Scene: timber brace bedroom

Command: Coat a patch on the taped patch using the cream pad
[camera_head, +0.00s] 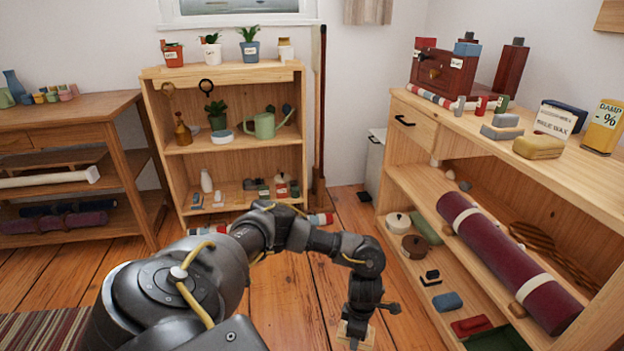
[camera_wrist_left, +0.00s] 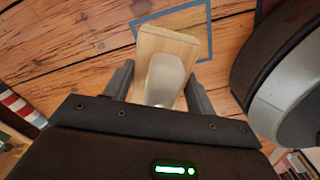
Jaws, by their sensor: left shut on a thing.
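The cream pad is a pale wooden block with a lighter rounded grip; it shows in the left wrist view (camera_wrist_left: 172,45) and at the bottom of the head view (camera_head: 362,341). My left gripper (camera_wrist_left: 160,73) is shut on its grip, one finger on each side. In the head view the left gripper (camera_head: 354,328) points down over the floor. The taped patch (camera_wrist_left: 165,13) is a blue tape outline on the floorboards. The pad lies over part of it in the wrist view and hides its middle. I cannot tell whether the pad touches the floor. My right gripper is not in view.
A long wooden bench (camera_head: 540,171) with shelves stands close on the right, holding a maroon roll (camera_head: 505,262). A shelf unit (camera_head: 220,75) stands at the back, and a side table (camera_head: 70,108) at the left. Open floor (camera_head: 290,290) lies between them. A dark rounded object (camera_wrist_left: 270,65) is beside the gripper.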

